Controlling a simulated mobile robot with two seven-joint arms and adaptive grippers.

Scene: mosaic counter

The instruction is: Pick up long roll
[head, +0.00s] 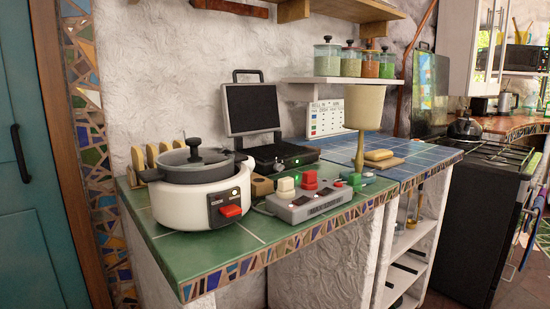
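No thing in the head view is clearly a long roll. A small yellowish, rounded piece (378,155) lies on the blue-tiled part of the counter, to the right of the lamp. It sits on or against a flat tan piece (386,164); I cannot tell whether either is bread. A brown block (261,186) sits on the green tiles between the cooker and the grey switch box. Neither of my grippers is in view.
A white cooker (190,207) with a lidded pot stands front left on the green-tiled counter (175,245). Behind are an open press grill (250,108) and a rack with slices (152,153). A grey switch box (315,208) and lamp (364,108) stand right. The front green strip is clear.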

